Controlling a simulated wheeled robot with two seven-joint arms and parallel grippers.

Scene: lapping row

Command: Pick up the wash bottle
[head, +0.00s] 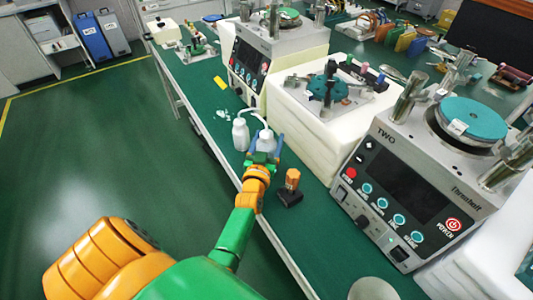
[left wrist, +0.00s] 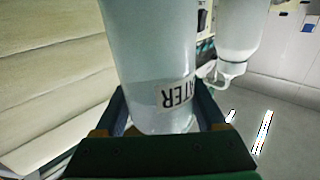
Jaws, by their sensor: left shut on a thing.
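A white wash bottle (head: 266,138) with a bent spout stands upright between the fingers of my left gripper (head: 266,148) near the bench's front edge. In the left wrist view the bottle (left wrist: 150,45) fills the space between the fingers, and its label reads "ATER" upside down. My left gripper is shut on this bottle. I cannot tell whether its base touches the bench. A second white bottle (head: 240,134) stands just left of it; it also shows in the left wrist view (left wrist: 240,28). My right gripper is not in view.
An orange-topped black tool (head: 291,188) stands on the green bench right of my gripper. A lapping machine marked TWO (head: 400,185) is at the right, another machine (head: 255,62) behind the bottles. A white block (head: 305,125) is close to the right. The floor left is clear.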

